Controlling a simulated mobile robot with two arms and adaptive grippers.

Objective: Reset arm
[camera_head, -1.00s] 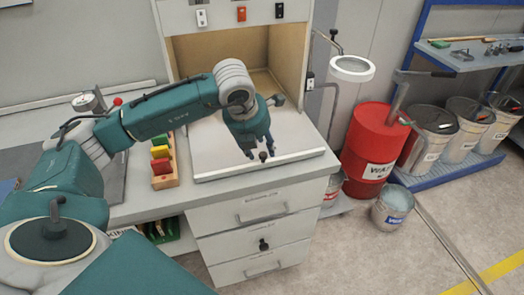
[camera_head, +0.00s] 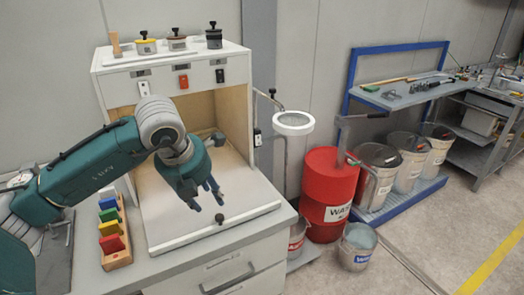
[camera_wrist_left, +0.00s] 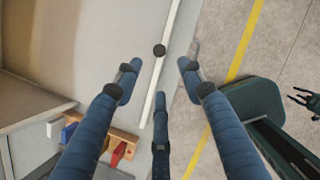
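My left gripper (camera_head: 207,197) is open and empty above the white work surface (camera_head: 165,226) of the cabinet. Its three blue fingers are spread, also in the left wrist view (camera_wrist_left: 158,85), with nothing between them. A small dark knob (camera_head: 219,218) stands at the front edge of the surface, close to the fingertips; in the left wrist view the knob (camera_wrist_left: 159,50) shows beyond the fingers. The left arm reaches in from the left. At the right edge of the left wrist view, dark fingers (camera_wrist_left: 303,98) show, apparently my right gripper, spread apart. The head view does not show it.
A wooden rack with coloured blocks (camera_head: 118,255) stands left of the surface. Cans (camera_head: 146,46) stand on the cabinet (camera_head: 233,72). A ring lamp (camera_head: 293,122), red barrel (camera_head: 328,190), buckets (camera_head: 357,246) and blue shelf (camera_head: 395,205) are to the right.

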